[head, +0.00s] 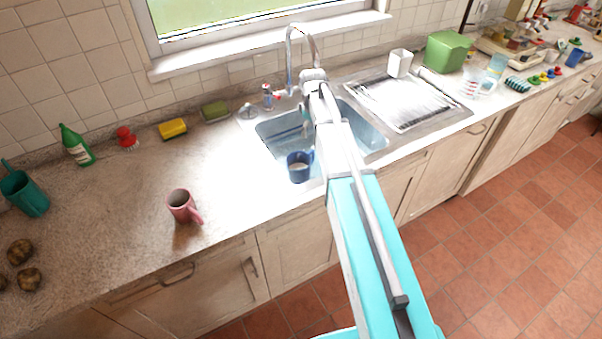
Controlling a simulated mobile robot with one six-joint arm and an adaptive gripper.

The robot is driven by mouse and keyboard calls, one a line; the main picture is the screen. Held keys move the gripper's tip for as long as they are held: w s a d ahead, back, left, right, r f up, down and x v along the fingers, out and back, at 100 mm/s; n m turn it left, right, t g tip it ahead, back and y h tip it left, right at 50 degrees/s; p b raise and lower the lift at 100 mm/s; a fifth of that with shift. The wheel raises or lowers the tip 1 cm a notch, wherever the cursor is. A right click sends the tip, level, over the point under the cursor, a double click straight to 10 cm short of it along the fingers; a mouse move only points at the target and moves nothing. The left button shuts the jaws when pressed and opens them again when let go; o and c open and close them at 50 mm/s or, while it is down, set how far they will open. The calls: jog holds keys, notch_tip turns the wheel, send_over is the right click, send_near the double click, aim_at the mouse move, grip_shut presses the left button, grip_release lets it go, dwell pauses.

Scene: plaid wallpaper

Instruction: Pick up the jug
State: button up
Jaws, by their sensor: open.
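I cannot tell for sure which vessel is the jug. A teal vessel with a handle (24,195) stands at the counter's far left, and a pink mug (181,206) stands on the counter left of the sink. My gripper (306,128) is over the sink, above and behind the blue vessel and apart from the other vessels. It is open, and my arm partly hides it.
The sink (372,137) has a tall tap (289,55) behind it and a drainer (410,100) to its right. A green box (446,52) and a white cup (399,63) stand behind. A yellow sponge (172,129) and a green bottle (76,146) line the wall. The counter's left middle is fairly clear.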

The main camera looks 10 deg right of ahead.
aim_at(310, 151)
jog(key=shift+f+b, duration=2.65)
jog(key=shift+f, duration=0.3)
jog(key=shift+f, duration=0.1)
jog(key=shift+w+f+b, duration=0.15)
jog(key=shift+f+b, duration=2.35)
jog(key=shift+b, duration=0.1)
jog(key=c, duration=1.1)
jog(key=shift+r+p, duration=0.45)
jog(key=shift+p, duration=0.05)
jog(key=shift+r+p, duration=4.35)
jog(key=shift+r, duration=0.2)
